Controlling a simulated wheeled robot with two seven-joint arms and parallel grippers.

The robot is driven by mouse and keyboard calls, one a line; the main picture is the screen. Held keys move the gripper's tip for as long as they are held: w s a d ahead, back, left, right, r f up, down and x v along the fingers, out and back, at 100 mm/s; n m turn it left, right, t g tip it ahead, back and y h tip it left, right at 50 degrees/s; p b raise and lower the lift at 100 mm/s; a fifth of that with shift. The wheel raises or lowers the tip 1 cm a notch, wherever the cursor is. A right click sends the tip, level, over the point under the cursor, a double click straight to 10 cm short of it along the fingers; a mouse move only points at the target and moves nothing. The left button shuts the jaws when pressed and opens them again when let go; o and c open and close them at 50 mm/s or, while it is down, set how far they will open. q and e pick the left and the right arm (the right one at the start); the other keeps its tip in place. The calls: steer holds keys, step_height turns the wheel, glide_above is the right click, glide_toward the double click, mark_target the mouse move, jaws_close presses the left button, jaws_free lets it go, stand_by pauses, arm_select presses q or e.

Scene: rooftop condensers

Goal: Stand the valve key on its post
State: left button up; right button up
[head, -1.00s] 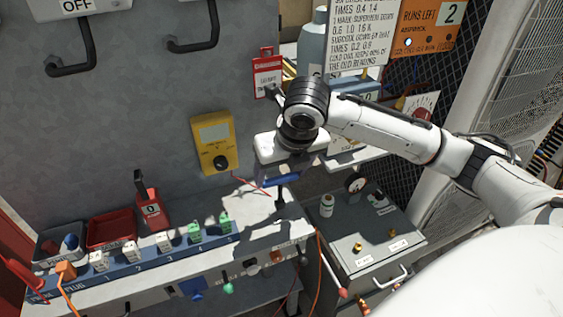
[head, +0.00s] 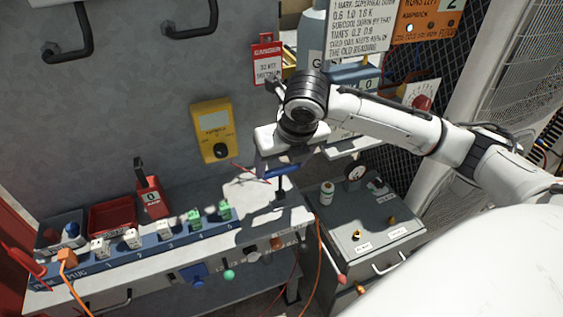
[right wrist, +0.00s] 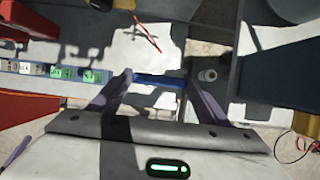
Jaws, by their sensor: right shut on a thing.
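The valve key (head: 284,171) has a blue bar handle, with a dark upright stem below it. My right gripper (head: 280,168) is shut on the blue handle, above the right end of the bench. In the right wrist view the blue bar (right wrist: 158,82) lies across between the two fingertips (right wrist: 158,78). The dark stem reaches down close to the pale bench top. I cannot tell where the key's stem ends and the post begins, or whether they touch. My left gripper is not in view.
A blue strip (head: 75,269) with several plugs runs along the bench. A yellow meter (head: 214,131) is on the wall behind. A red lead (head: 248,172) lies near the key. A grey cabinet (head: 374,245) with a small bottle (head: 327,193) stands right of the bench.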

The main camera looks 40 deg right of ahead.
steer(key=shift+f, duration=0.85)
stand_by(1.0)
steer(key=o, duration=1.2)
steer(key=d+v, duration=0.1)
steer(key=v, duration=0.9)
steer(key=shift+a+r, duration=0.2)
steer(key=shift+a, duration=0.25)
